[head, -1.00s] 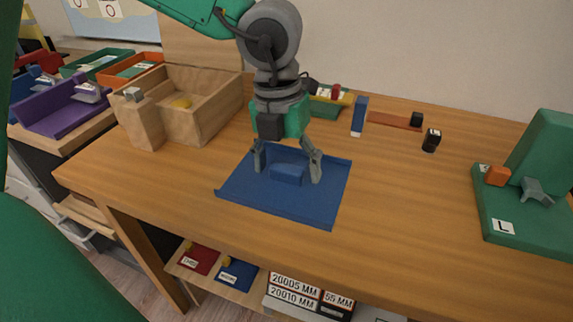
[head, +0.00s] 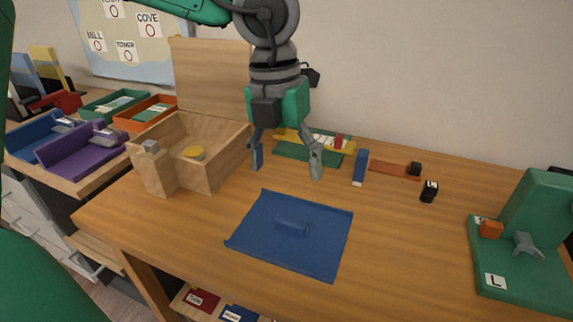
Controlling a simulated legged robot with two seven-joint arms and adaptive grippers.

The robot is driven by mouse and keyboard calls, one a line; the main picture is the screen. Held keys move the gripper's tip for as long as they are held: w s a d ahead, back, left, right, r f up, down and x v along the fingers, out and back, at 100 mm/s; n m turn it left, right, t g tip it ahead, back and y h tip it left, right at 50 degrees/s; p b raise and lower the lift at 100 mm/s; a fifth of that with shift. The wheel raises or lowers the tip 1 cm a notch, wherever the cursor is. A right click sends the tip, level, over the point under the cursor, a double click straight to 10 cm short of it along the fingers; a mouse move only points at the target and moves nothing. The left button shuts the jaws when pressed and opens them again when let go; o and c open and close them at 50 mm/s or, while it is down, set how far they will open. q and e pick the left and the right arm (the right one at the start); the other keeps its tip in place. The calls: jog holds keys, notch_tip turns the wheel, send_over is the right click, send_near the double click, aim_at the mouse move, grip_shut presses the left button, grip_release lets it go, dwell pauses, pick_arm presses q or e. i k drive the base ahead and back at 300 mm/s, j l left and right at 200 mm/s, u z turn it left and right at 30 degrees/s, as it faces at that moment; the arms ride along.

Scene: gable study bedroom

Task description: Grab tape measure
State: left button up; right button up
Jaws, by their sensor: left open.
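I cannot tell for sure which object is the tape measure. A small black item with a white mark (head: 429,191) stands on the table to the right. A round yellow thing (head: 194,153) lies in the open wooden box (head: 217,172). A small blue block (head: 292,225) lies on the blue mat (head: 262,247). My left gripper (head: 287,172) points down with its fingers spread, empty, above the table behind the mat. It is clear of the blue block. My right gripper is not in view.
A green-and-yellow tray (head: 318,143) sits behind the left gripper. An upright blue piece (head: 360,167) and a brown strip (head: 394,170) are to its right. A green stand (head: 530,215) fills the right edge. Purple (head: 80,147) and orange (head: 146,112) trays are at left.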

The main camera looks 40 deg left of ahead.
aim_at(197, 153)
jog(key=k, duration=1)
